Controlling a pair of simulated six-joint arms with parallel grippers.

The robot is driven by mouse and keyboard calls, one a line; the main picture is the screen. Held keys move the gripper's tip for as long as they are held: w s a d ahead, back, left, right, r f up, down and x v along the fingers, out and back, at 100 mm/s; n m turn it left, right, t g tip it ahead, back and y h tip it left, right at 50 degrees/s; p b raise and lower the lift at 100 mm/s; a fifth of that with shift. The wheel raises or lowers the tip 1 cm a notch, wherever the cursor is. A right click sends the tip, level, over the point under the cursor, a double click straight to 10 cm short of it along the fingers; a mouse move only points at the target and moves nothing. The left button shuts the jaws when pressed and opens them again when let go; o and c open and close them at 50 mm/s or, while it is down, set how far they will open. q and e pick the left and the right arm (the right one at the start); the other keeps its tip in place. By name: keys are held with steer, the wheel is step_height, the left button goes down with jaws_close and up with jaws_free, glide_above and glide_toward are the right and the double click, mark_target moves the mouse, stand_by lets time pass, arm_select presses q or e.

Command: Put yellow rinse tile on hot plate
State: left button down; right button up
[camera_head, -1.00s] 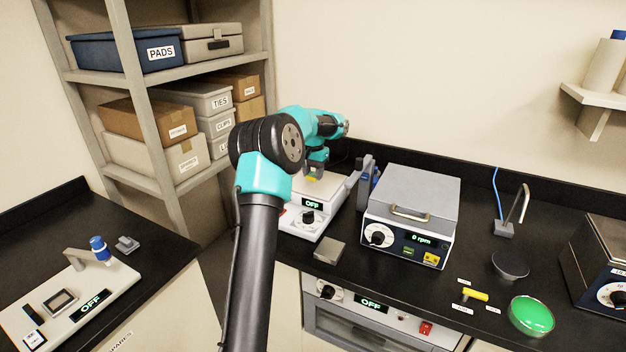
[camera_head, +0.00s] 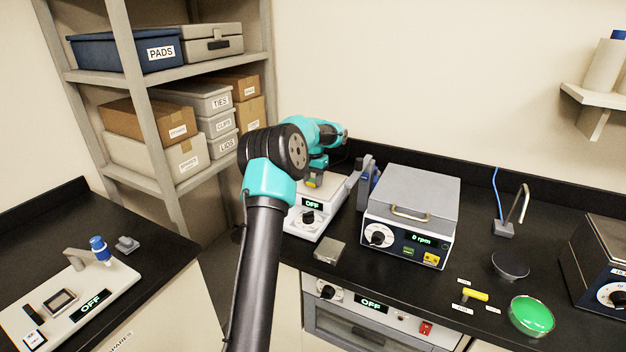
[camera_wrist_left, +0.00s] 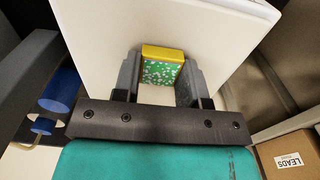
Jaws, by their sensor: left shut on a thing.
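My left gripper (camera_head: 316,178) is over the pale top of the white hot plate (camera_head: 310,219), which has a knob and a display reading OFF. The gripper is shut on the yellow rinse tile (camera_head: 312,184). In the left wrist view the tile (camera_wrist_left: 163,54) sits between the two fingers, with a yellow edge and a green speckled face. The white top of the hot plate (camera_wrist_left: 110,32) fills the view behind it. I cannot tell whether the tile touches that top. My right gripper is not in view.
A grey box-shaped unit (camera_head: 412,190) reading 0 rpm stands right of the hot plate, with a blue-and-grey holder (camera_head: 366,182) between them. A small grey block (camera_head: 330,250) lies in front. Shelving (camera_head: 150,90) stands behind at left.

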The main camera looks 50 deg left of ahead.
mark_target(313, 181)
arm_select(q)
steer(key=shift+f, duration=0.15)
steer(key=c, duration=0.7)
jaws_free()
step_height(313, 181, up, 12)
steer(key=shift+r, duration=0.15)
stand_by(0.4)
